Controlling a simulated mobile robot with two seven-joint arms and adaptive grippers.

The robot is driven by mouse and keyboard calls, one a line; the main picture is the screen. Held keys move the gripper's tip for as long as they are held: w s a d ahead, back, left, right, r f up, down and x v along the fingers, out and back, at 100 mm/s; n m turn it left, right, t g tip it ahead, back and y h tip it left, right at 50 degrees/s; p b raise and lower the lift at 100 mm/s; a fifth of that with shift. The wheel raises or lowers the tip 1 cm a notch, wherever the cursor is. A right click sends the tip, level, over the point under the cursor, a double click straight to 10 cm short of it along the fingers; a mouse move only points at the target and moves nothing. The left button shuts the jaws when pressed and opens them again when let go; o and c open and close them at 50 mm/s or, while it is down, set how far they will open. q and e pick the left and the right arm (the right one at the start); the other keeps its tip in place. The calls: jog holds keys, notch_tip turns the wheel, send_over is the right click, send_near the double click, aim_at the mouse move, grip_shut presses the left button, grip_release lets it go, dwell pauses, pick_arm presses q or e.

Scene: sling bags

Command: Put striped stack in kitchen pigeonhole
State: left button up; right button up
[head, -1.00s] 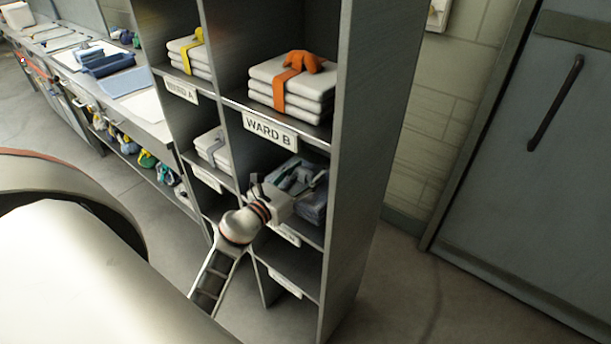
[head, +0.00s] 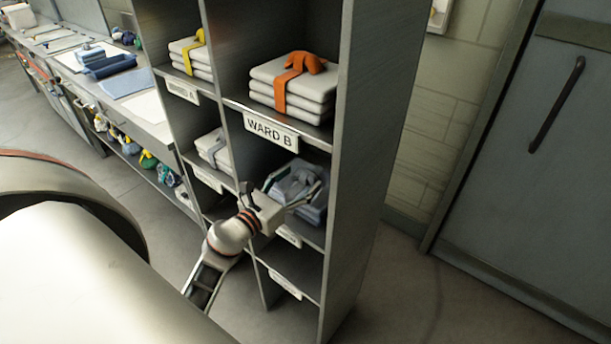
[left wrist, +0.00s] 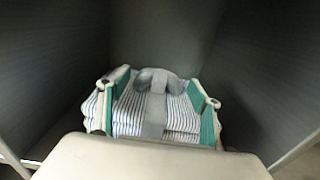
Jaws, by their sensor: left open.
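The striped stack (left wrist: 175,116) is folded white cloth with blue stripes and a grey tied band. In the left wrist view it lies flat inside a dark pigeonhole. In the head view the stack (head: 301,184) sits in the compartment below WARD B, partly hidden by my gripper. My left gripper (head: 283,194) is open at the mouth of that compartment. In the left wrist view, the teal-padded fingers of my gripper (left wrist: 160,92) stand at the left and right of the stack; whether they touch it is unclear. The label (head: 289,236) under this compartment is unreadable. My right gripper is not in view.
A white stack with an orange band (head: 290,88) fills the WARD B compartment above. A yellow-banded stack (head: 190,56) and a grey-banded stack (head: 213,150) sit in the left column. The compartment below looks empty. A counter (head: 135,100) runs along the left.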

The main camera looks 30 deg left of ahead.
pick_arm(q)
jog(key=s, duration=0.2)
jog(key=s+b, duration=0.1)
jog(key=s, duration=0.4)
jog(key=shift+s+a+f, duration=0.1)
jog(key=shift+s+a, duration=0.15)
jog(key=shift+a, duration=0.05)
jog(key=shift+s+b, duration=0.3)
jog(key=shift+s, duration=0.25)
